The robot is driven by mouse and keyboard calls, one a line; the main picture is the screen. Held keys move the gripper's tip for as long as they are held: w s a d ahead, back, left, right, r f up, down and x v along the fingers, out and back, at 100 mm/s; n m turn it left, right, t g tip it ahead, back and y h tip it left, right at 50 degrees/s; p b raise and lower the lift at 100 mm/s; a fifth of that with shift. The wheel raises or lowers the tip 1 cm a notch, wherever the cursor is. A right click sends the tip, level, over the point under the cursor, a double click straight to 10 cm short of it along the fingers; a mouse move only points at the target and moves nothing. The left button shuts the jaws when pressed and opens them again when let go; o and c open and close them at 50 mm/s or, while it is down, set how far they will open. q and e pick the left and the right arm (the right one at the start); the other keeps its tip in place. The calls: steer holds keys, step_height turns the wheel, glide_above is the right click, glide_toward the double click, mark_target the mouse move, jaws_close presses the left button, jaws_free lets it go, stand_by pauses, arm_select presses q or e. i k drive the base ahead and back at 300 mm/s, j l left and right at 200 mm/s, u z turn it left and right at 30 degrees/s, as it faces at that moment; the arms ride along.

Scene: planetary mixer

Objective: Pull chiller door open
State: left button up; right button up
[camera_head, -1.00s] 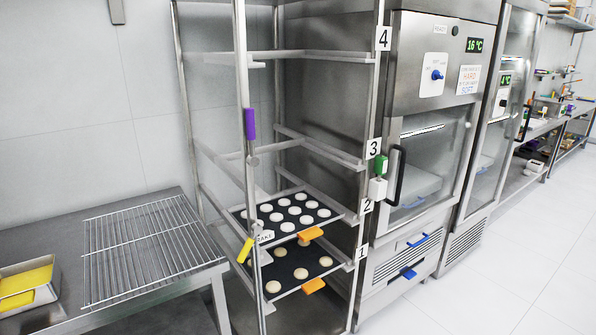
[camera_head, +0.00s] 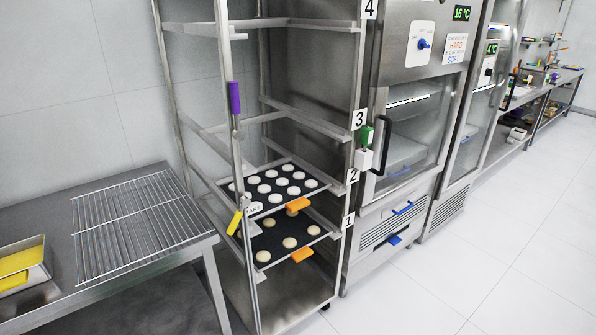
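Two steel cabinets with glass doors stand right of the rack. The nearer cabinet (camera_head: 421,50) has a 16 °C display, a blue knob and a sign reading HARD and SOFT. Its glass door (camera_head: 413,125) is shut, with a black vertical handle (camera_head: 381,146) on its left edge. The farther cabinet (camera_head: 486,62) has a 4 °C display, and its glass door (camera_head: 470,128) looks shut, with a dark handle (camera_head: 509,92) on its right side. I cannot tell which cabinet is the chiller. Neither of my grippers is in view.
A wheeled rack (camera_head: 247,140) with numbered levels stands left of the nearer cabinet and holds two trays of round pieces. A steel table (camera_head: 190,240) with a wire grid is at the left. A green-and-white device (camera_head: 364,148) sits beside the black handle. White floor (camera_head: 470,260) is clear at right.

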mark_target(449, 27)
steer(key=i+l+z, duration=0.1)
steer(key=i+l, duration=0.2)
steer(key=l, duration=0.2)
steer(key=i+l+z, duration=0.1)
steer(key=i+l, duration=0.2)
steer(key=l, duration=0.15)
